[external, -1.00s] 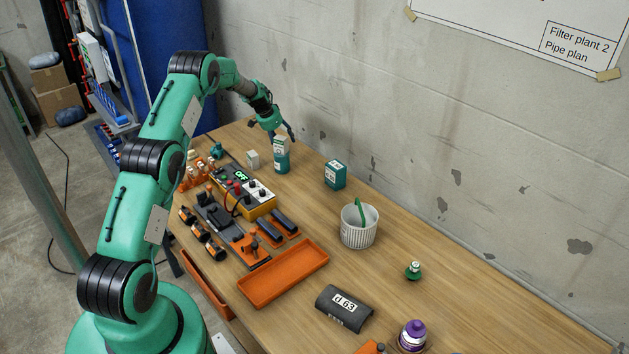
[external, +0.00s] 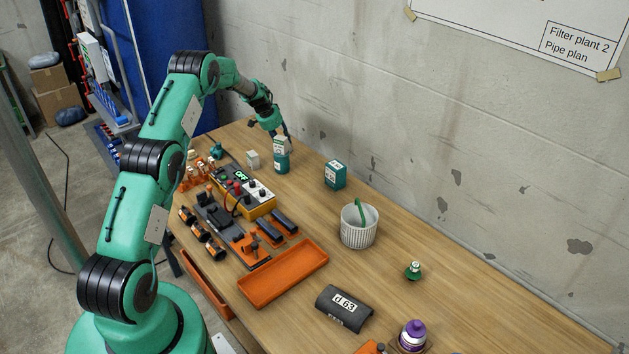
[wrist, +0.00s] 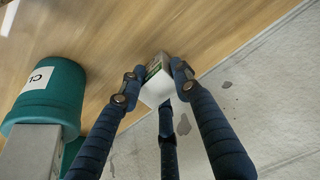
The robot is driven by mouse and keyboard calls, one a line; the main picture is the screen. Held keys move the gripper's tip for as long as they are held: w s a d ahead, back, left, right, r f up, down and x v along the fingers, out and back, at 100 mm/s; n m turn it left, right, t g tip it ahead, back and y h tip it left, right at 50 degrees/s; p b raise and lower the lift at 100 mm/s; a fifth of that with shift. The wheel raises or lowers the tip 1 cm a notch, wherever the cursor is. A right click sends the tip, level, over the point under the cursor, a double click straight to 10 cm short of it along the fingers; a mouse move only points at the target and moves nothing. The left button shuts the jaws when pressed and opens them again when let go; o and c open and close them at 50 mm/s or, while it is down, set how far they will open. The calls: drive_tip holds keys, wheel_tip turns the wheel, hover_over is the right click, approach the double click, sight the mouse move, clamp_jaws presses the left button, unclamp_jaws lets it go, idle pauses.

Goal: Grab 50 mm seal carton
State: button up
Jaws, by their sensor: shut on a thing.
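A small white carton with a green-marked face (wrist: 157,84) sits between the dark fingers of my gripper (wrist: 158,76) in the wrist view. My gripper is shut on it. The size print on it is too small to read. In the external view my gripper (external: 279,135) is at the far end of the bench near the wall, and the pale carton (external: 281,144) shows just below it. A teal canister (external: 281,162) overlaps the carton's lower part there, so I cannot tell whether the carton touches the bench. The canister (wrist: 55,93) stands left of my fingers in the wrist view.
A small grey box (external: 252,160) stands left of the canister and a teal carton (external: 335,174) right of it. A white ribbed cup (external: 358,230), a yellow meter (external: 258,205) and an orange tray (external: 284,274) are nearer. The wall (external: 400,140) runs close behind the bench.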

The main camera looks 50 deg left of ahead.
drive_tip(key=shift+f, duration=0.1)
wheel_tip(320, 180, up, 10)
drive_tip(key=shift+p, duration=0.95)
